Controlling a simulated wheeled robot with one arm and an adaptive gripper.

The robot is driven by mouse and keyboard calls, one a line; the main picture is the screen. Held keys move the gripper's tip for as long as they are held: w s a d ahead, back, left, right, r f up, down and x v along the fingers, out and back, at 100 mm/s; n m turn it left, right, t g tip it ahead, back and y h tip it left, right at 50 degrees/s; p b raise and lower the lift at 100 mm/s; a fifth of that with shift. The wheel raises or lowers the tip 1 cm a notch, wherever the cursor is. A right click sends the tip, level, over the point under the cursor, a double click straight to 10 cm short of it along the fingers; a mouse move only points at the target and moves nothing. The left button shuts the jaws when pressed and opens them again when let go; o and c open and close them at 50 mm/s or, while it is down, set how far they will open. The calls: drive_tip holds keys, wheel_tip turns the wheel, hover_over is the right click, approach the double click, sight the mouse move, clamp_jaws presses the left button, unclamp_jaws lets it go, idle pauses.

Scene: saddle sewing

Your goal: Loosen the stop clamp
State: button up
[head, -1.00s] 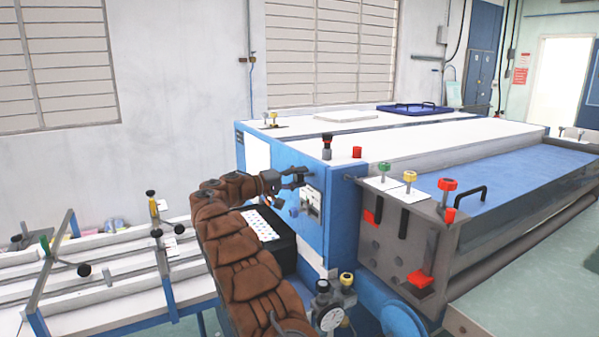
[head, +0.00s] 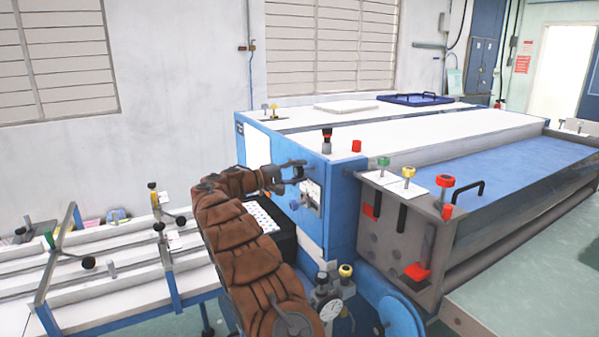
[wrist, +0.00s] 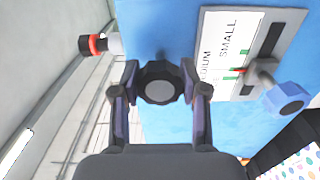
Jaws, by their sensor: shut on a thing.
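My gripper (head: 296,171) is at the blue end panel of the white-topped machine. In the wrist view the gripper (wrist: 160,86) has one finger on each side of a round black knob (wrist: 159,92) with a grey centre, shut on it. I see no label on this knob, so I cannot tell from lettering whether it is the stop clamp. Right of it is a white scale plate (wrist: 222,55) reading "SMALL" and, partly covered, "MEDIUM". A grey lever with a blue hexagonal knob (wrist: 290,98) crosses the plate's dark slot.
A red-and-black knob (wrist: 93,44) stands on the machine's top edge, near the gripper. Green (head: 383,162), yellow (head: 408,172) and red (head: 446,181) knobs stand on the grey bracket at right. A white-railed rack (head: 110,280) is at left.

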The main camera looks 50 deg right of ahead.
drive_tip(key=shift+f, duration=0.1)
drive_tip(key=o, duration=1.2)
drive_tip(key=shift+c, duration=0.2)
drive_tip(key=v, duration=1.2)
drive_tip(key=shift+s+a, duration=0.1)
